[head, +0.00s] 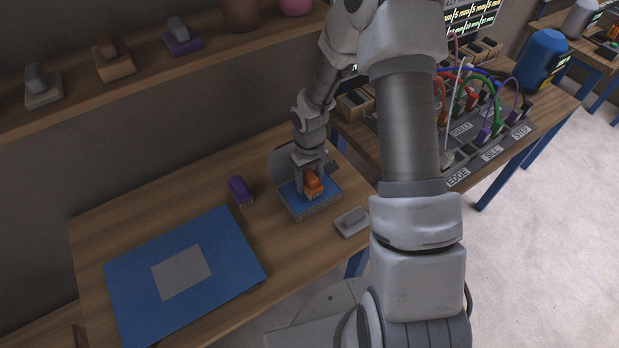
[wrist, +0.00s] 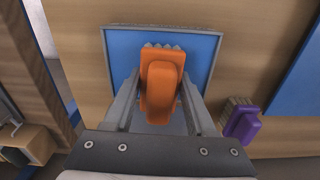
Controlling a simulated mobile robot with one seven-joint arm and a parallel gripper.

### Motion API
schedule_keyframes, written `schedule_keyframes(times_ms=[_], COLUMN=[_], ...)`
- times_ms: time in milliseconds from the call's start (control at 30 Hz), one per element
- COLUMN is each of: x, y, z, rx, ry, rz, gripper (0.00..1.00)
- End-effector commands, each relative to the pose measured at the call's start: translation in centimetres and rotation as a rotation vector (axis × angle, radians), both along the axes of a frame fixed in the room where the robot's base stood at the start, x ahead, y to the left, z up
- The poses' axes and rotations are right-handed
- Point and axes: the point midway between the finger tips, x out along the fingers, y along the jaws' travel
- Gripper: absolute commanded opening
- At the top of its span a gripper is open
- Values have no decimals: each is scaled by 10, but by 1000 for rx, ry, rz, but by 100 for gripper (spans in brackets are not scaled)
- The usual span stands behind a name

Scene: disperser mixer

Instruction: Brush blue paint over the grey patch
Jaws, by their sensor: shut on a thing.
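My gripper (head: 310,174) is shut on an orange brush (head: 314,184), which also shows between the fingers in the wrist view (wrist: 161,85). The brush is over a blue-filled tray (head: 302,212) with a grey rim, its bristles down at the blue surface. I cannot tell how deep the bristles reach. The tray also fills the middle of the wrist view (wrist: 121,45). The grey patch (head: 181,272) is a plain grey square in the middle of a blue panel (head: 232,254) lying on the table at the left front. No blue shows on the patch.
A purple brush (head: 240,190) lies between the panel and the tray, and is at the right in the wrist view (wrist: 241,121). A grey block (head: 352,221) lies right of the tray. A shelf (head: 150,72) with several brushes runs behind. A bench with coloured cables (head: 480,100) stands right.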

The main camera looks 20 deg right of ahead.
Motion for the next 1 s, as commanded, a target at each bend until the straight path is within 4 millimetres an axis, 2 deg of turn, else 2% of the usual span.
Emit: schedule_keyframes(times_ms=[1000], x=[0], y=[0], z=[-5], rx=[0], ry=[0], rz=[0], gripper=[11])
